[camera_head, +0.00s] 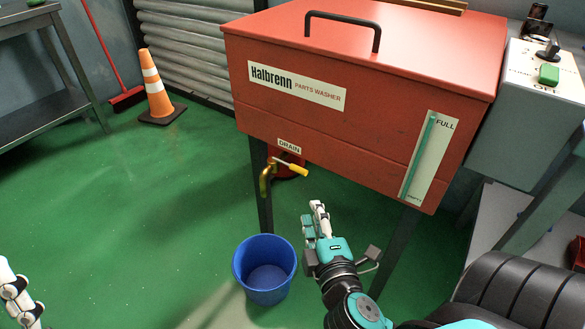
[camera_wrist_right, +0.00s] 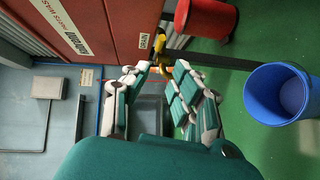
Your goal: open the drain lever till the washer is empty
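The red parts washer (camera_head: 330,110) has a brass drain spout (camera_head: 265,181) under its DRAIN label. A yellow-handled drain lever (camera_head: 292,167) points right and slightly down from the valve. The green column in the level gauge (camera_head: 422,160) reaches near FULL. A blue bucket (camera_head: 265,286) stands on the floor below the spout. My right gripper (camera_head: 314,216) is open and empty, below and right of the lever. In the right wrist view its fingers (camera_wrist_right: 155,88) are apart, with the yellow valve (camera_wrist_right: 166,65) beyond the tips. My left gripper (camera_head: 16,294) is partly visible at bottom left; its opening is unclear.
An orange cone (camera_head: 156,90) and a grey bench (camera_head: 30,95) stand at the left. A red bin (camera_wrist_right: 205,16) is behind the drain. The washer's dark legs flank my right gripper.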

